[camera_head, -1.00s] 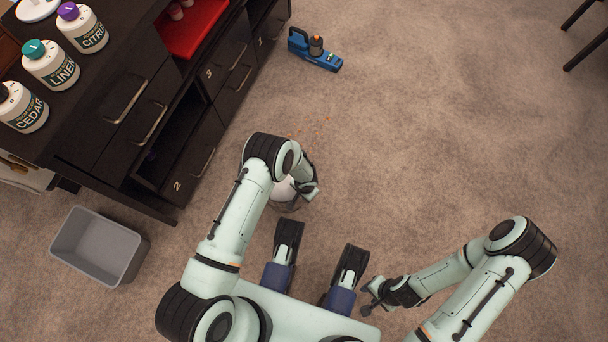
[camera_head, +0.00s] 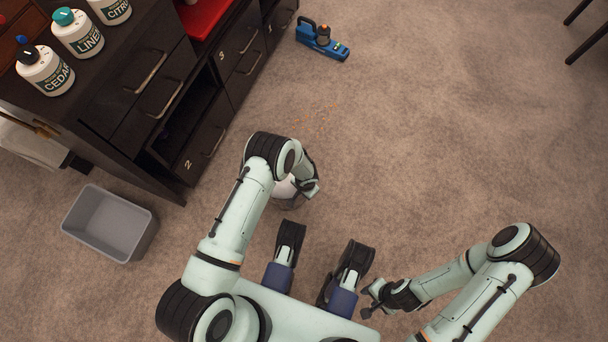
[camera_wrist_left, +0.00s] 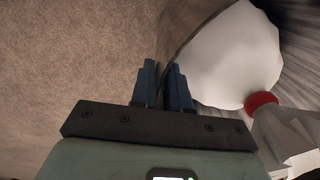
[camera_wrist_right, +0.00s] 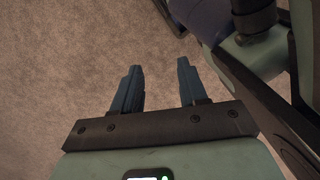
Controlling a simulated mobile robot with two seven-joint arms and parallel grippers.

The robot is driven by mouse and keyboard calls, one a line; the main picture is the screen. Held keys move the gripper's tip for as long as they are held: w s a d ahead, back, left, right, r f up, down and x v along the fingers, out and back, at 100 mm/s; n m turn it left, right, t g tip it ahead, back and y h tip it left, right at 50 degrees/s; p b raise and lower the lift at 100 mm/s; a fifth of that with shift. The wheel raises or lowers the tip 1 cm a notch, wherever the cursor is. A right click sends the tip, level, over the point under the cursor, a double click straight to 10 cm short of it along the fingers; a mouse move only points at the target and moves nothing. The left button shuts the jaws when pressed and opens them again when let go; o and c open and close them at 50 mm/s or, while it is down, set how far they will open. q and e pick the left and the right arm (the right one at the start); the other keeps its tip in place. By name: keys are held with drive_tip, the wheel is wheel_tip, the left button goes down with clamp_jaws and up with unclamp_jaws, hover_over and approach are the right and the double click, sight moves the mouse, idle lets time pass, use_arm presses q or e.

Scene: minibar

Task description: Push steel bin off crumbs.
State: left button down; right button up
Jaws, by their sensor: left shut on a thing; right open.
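The steel bin (camera_head: 285,204) is mostly hidden behind my left arm in the head view. Its streaked metal inner wall (camera_wrist_left: 299,48) shows in the left wrist view, with white litter (camera_wrist_left: 232,60) and a red-capped bottle (camera_wrist_left: 262,101) inside. My left gripper (camera_wrist_left: 163,70) is shut on the bin's rim. Faint orange crumbs (camera_head: 325,129) lie on the carpet beyond the bin, apart from its visible part. My right gripper (camera_head: 372,300) is open and empty over carpet, low beside my base; its parted fingers (camera_wrist_right: 160,82) show in the right wrist view.
A dark cabinet (camera_head: 150,130) with drawers stands at left, holding several labelled bottles and a red tray (camera_head: 203,16). A grey rectangular bin (camera_head: 110,222) is on the floor at left. A blue device (camera_head: 322,42) lies beyond the crumbs.

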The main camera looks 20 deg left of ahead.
use_arm(q)
drive_tip(key=c, duration=1)
unclamp_jaws()
drive_tip(key=shift+c, duration=0.2)
wheel_tip(320, 180, up, 13)
drive_tip(key=p, duration=0.4)
drive_tip(key=shift+s+d+r+p, duration=0.2)
drive_tip(key=shift+d+p, duration=0.1)
drive_tip(key=shift+d, duration=0.1)
use_arm(e)
drive_tip(key=w+a+r+t, duration=0.1)
drive_tip(key=w+r+t, duration=0.2)
drive_tip(key=w, duration=0.6)
wheel_tip(320, 180, up, 3)
drive_tip(key=shift+f+n, duration=0.15)
drive_tip(key=shift+n, duration=0.15)
drive_tip(key=shift+a, duration=0.1)
